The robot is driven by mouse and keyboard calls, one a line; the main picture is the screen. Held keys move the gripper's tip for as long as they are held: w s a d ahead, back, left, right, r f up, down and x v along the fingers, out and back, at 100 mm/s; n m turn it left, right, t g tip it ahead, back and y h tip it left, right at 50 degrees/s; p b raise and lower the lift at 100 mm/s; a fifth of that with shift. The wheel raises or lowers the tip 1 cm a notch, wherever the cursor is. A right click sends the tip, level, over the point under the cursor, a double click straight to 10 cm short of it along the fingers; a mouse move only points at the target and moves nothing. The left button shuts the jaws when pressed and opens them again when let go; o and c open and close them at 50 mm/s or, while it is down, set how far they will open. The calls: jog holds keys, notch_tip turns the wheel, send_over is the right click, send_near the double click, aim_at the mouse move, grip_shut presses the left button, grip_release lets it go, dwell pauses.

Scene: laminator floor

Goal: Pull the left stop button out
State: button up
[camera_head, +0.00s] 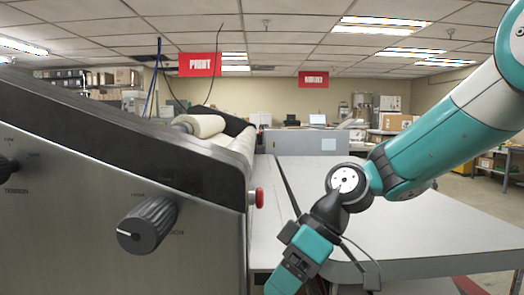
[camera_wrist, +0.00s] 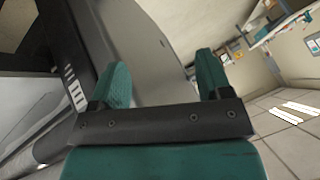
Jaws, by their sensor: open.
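A red stop button (camera_head: 260,198) sticks out from the right end of the grey laminator (camera_head: 70,235) in the head view. It is small there, and I cannot tell how far out it stands. No other stop button shows. My gripper comes down from the right in the head view, below and to the right of the button, with its tips hidden beyond the bottom edge. In the wrist view my gripper (camera_wrist: 164,76) is open, its two teal fingers apart with nothing held between them. The button does not show in the wrist view.
A black tension knob (camera_head: 147,225) stands out from the laminator's front panel. Pale rollers (camera_head: 200,125) lie behind its black side cover. A wide grey table (camera_head: 420,225) extends to the right of the machine, below my arm. Shelves and boxes stand far back.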

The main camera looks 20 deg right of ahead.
jog(key=w+d+r+n+t+y+p, duration=0.2)
jog(key=w+d+r+y+p, duration=0.1)
jog(key=w+d+r+p, duration=0.8)
jog(key=n+t+y+p, duration=0.2)
jog(key=p, duration=0.2)
send_near(256, 198)
jog(key=w+p+x, duration=0.1)
jog(key=p+x, duration=0.4)
jog(key=x, duration=0.2)
jog(key=shift+w+f, duration=0.35)
jog(key=shift+w, duration=0.05)
